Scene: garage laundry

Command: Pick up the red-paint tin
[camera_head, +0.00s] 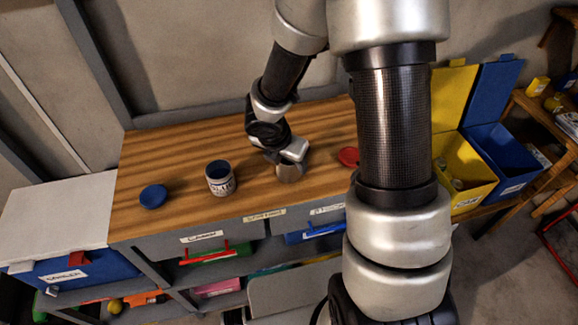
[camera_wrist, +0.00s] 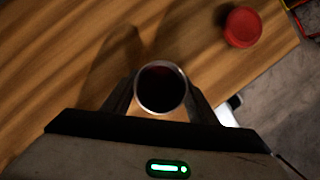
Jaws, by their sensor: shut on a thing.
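The red-paint tin (camera_wrist: 162,90) is an open metal can with a dark red inside, seen from above between my fingers in the wrist view. In the head view the tin (camera_head: 290,172) is at the bench top under my gripper (camera_head: 285,160), mostly covered by it. My gripper (camera_wrist: 160,100) is shut on the tin, one finger on each side. Whether the tin touches the wood cannot be told. A red lid (camera_wrist: 243,27) lies apart on the bench; it also shows in the head view (camera_head: 348,156), partly behind my arm.
The wooden bench (camera_head: 150,222) also holds an open tin with blue inside (camera_head: 220,178) and a blue lid (camera_head: 153,196), left of my gripper. Yellow (camera_head: 466,170) and blue (camera_head: 508,160) open bins stand at the right. Labelled drawers and shelves are below.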

